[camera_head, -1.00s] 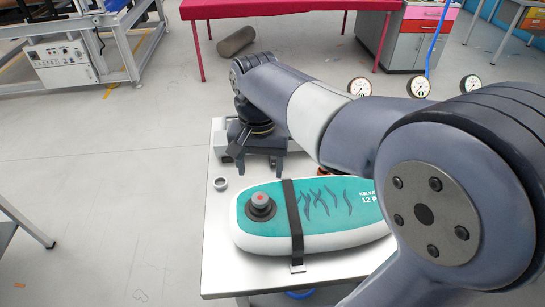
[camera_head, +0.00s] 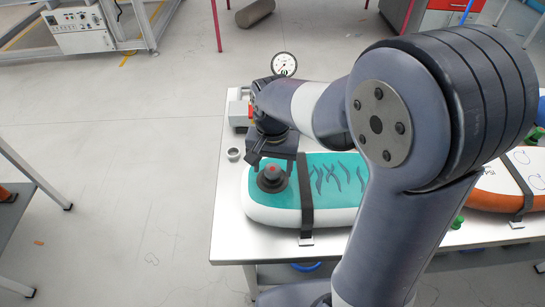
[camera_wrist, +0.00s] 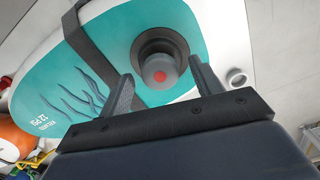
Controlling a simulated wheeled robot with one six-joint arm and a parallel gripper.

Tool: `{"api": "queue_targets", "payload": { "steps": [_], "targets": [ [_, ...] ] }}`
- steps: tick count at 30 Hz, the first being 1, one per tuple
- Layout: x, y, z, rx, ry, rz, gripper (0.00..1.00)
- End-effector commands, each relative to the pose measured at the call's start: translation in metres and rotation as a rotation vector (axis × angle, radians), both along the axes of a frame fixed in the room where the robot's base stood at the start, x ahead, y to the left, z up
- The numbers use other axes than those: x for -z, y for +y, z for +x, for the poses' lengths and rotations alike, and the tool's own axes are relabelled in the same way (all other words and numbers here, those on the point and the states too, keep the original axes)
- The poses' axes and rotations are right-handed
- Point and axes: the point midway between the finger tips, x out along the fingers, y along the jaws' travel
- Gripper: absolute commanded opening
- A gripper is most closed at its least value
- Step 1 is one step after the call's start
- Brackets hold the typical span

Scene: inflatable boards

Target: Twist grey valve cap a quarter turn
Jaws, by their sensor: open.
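The grey valve cap (camera_head: 272,171) with a red dot on top sits in a dark round valve base at the left end of the teal and white inflatable board (camera_head: 338,176). In the wrist view the valve cap (camera_wrist: 160,72) shows just beyond my gripper's fingertips, roughly midway between them. My gripper (camera_wrist: 158,72) is open and empty, with one finger on each side of the cap's line. In the head view my gripper (camera_head: 272,165) is close to the cap; whether a finger touches it I cannot tell.
A black strap (camera_head: 306,200) crosses the board on the white table (camera_head: 228,235). A small metal ring (camera_head: 233,154) lies at the table's left edge. A round gauge (camera_head: 284,64) stands behind. An orange and white board (camera_head: 510,185) lies at right.

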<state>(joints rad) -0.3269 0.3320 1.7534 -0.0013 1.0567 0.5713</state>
Motion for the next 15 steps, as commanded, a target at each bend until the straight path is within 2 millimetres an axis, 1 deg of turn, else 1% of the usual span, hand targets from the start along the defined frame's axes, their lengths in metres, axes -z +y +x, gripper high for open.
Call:
{"api": "queue_targets", "payload": {
  "steps": [7,15],
  "targets": [
    [0.0005,0.0,0.0,0.0,0.0,0.0,0.61],
    [0.0003,0.0,0.0,0.0,0.0,0.0,0.39]
  ]
}}
